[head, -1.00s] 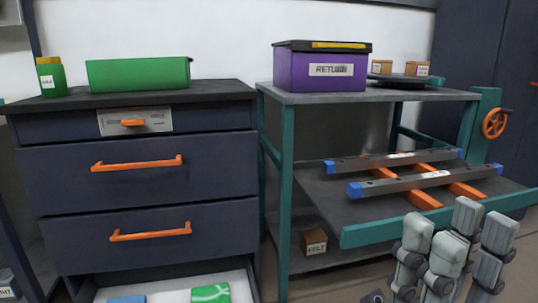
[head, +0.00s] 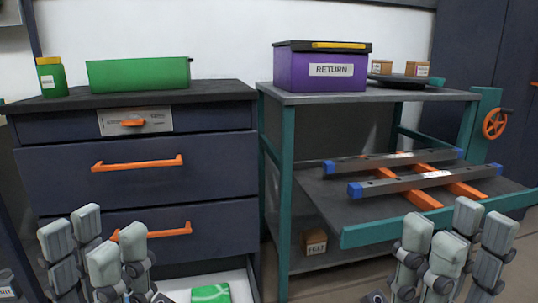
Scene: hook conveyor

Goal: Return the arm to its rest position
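My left gripper (head: 98,250) is at the bottom left, in front of the drawer cabinet (head: 230,165). Its fingers are spread apart, with nothing seen between them. My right gripper (head: 455,245) is at the bottom right, in front of the teal-framed bench (head: 380,238). Its fingers are also spread apart and nothing shows in them. Both arms behind the grippers are mostly out of view. The bottom drawer (head: 238,284) stands open, and a green item (head: 210,293) lies in it. My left gripper hides the drawer's left part.
A green bin (head: 138,74) and a green jar (head: 51,77) stand on the cabinet. A purple RETURN box (head: 318,72) stands on the bench's upper shelf. Metal rails (head: 395,159) lie below. A small carton (head: 314,241) sits on the low shelf. An orange handwheel (head: 495,123) is at the right.

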